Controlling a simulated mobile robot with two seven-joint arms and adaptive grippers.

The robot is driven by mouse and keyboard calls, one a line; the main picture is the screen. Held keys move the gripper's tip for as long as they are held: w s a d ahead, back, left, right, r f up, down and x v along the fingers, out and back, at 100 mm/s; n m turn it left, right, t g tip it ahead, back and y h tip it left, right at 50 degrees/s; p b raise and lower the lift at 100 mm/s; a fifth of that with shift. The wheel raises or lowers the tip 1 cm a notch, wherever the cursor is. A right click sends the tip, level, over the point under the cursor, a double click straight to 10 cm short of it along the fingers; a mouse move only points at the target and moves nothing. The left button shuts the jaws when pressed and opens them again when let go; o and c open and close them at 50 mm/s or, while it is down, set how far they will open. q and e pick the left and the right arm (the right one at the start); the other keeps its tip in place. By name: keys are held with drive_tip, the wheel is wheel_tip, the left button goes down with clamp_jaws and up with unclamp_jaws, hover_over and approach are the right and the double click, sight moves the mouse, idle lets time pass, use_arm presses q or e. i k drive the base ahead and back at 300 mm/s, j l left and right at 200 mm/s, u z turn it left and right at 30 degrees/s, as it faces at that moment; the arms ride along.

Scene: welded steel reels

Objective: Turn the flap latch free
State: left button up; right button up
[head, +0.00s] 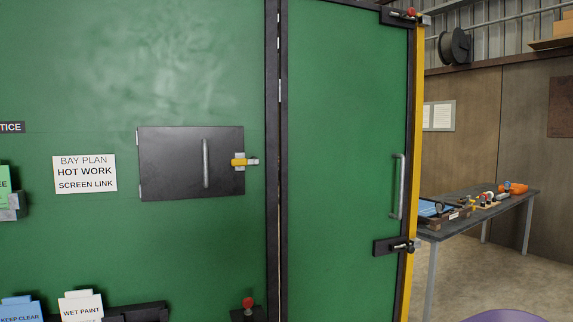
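The flap (171,165) is a dark rectangular plate set in the green wall, with hinge-like tabs on its left edge and a vertical grey bar handle (206,163). It looks closed. The flap latch (240,162) sits at the flap's right edge. Neither of my grippers is in the head view.
Right of the flap is a green door (345,150) with a grey handle (398,186) and a dark bolt (395,246). A table (440,231) with several small items stands farther right. Sign cards (81,306) and a red knob (248,302) are low on the wall.

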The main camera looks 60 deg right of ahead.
sight(236, 162)
drive_tip(key=z, duration=1.85)
drive_tip(key=i+l, duration=0.35)
drive_tip(key=i+l+u, duration=0.1)
drive_tip(key=i+l, duration=0.25)
drive_tip(key=l, duration=0.15)
drive_tip(key=i+l, duration=0.3)
drive_tip(key=l, duration=0.2)
drive_tip(key=i+j+u, duration=0.05)
